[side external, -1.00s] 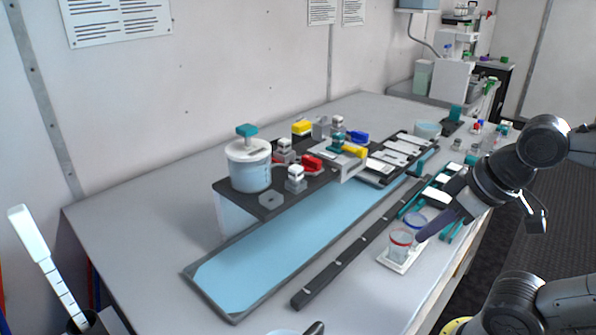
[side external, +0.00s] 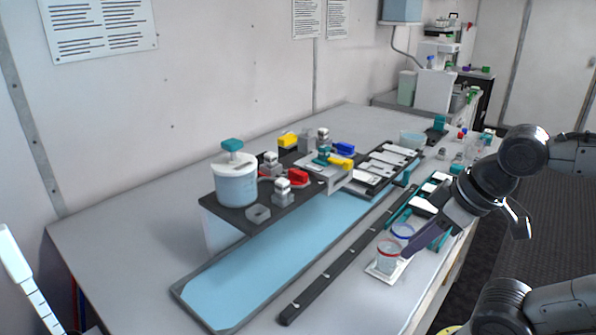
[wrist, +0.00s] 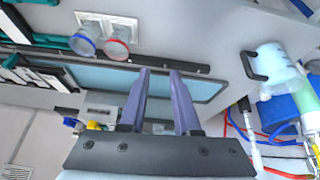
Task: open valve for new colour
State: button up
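A dark raised platform (side external: 240,219) carries small valve blocks with coloured handles: a yellow handle (side external: 288,140), a red handle (side external: 299,176), a blue handle (side external: 344,148) and a second yellow handle (side external: 341,163). A yellow piece (wrist: 93,125) also shows at the lower left of the wrist view. The handles are too small to tell which valves are open. My gripper (side external: 408,251) is to the right of the platform, near the red-rimmed cup (side external: 387,256) and the blue-rimmed cup (side external: 402,231). In the wrist view its fingers (wrist: 159,72) are apart with nothing between them.
A white pot with a teal knob (side external: 236,184) stands at the platform's left end. A long blue tray (side external: 250,275) and a black rail (side external: 330,270) run alongside. A pitcher (wrist: 272,68) shows in the wrist view. The table's left part is clear.

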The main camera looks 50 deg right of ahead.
jog(key=shift+o, duration=1.1)
jog(key=shift+s+n+g, duration=0.3)
jog(key=shift+s+n, duration=0.05)
jog(key=shift+n, duration=0.25)
jog(key=o, duration=0.6)
jog(key=r+n, duration=0.2)
jog(key=r, duration=0.1)
jog(key=w+r+n, duration=0.1)
jog(key=r+n, duration=0.1)
jog(key=r, duration=0.1)
jog(key=w+r+n, duration=0.1)
jog(key=r+n, duration=0.1)
jog(key=r, duration=0.1)
jog(key=shift+w+r+g, duration=0.1)
jog(key=shift+r+g, duration=0.15)
jog(key=shift+g, duration=0.05)
jog(key=shift+o, duration=0.2)
jog(key=w+d+r+n+g, duration=0.2)
jog(key=w+r+n, duration=0.7)
jog(key=w+r, duration=0.5)
jog(key=n+g, duration=0.1)
jog(key=g, duration=0.1)
send_over(298, 171)
notch_tip(298, 171, down, 8)
notch_tip(298, 171, down, 14)
jog(key=shift+a+r, duration=0.1)
jog(key=shift+r, duration=0.1)
jog(key=shift+c, duration=0.3)
